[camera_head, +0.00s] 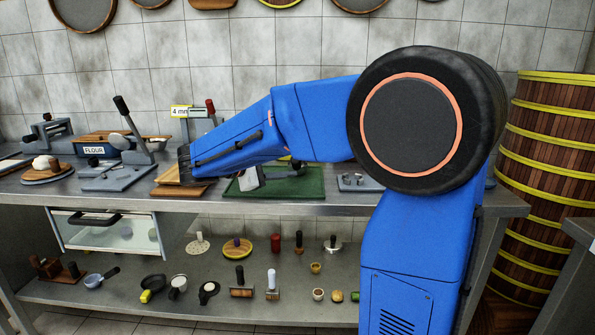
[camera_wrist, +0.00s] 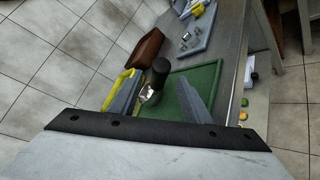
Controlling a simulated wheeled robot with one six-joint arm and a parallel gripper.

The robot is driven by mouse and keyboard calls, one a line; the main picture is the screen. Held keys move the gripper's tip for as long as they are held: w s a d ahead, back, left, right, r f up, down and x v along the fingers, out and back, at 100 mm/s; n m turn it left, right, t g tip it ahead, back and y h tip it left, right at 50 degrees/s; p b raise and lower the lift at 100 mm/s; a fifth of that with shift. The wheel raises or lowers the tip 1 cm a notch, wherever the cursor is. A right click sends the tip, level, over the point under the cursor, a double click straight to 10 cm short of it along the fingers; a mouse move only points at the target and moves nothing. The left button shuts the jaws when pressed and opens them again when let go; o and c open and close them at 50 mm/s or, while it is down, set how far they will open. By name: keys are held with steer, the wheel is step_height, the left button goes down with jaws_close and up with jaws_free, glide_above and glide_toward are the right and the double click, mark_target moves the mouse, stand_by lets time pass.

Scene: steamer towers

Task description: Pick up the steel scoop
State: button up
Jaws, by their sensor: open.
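The steel scoop, with a black handle (camera_wrist: 161,70) and a small shiny steel part (camera_wrist: 148,96), is at the green tray in the wrist view. My gripper (camera_wrist: 158,80) is open, with one grey finger to each side of the scoop in that picture. I cannot tell whether either finger touches it. The green tray (camera_wrist: 208,77) shows beneath. In the head view my blue forearm crosses in front of the green tray (camera_head: 312,190) and hides part of it. A grey piece and a dark bar show there below the forearm, too small to tell apart surely.
A brown block (camera_wrist: 148,47) and a blue-grey tray with small metal cups (camera_wrist: 193,35) lie beyond the scoop. A wooden board (camera_head: 170,190) and grey tools stand to the left. The lower shelf (camera_head: 200,292) holds several utensils. Stacked steamers (camera_head: 545,190) stand at right.

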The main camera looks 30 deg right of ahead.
steer(key=shift+x, duration=4.05)
steer(key=shift+s+r, duration=0.15)
steer(key=shift+r, duration=0.05)
jaws_close()
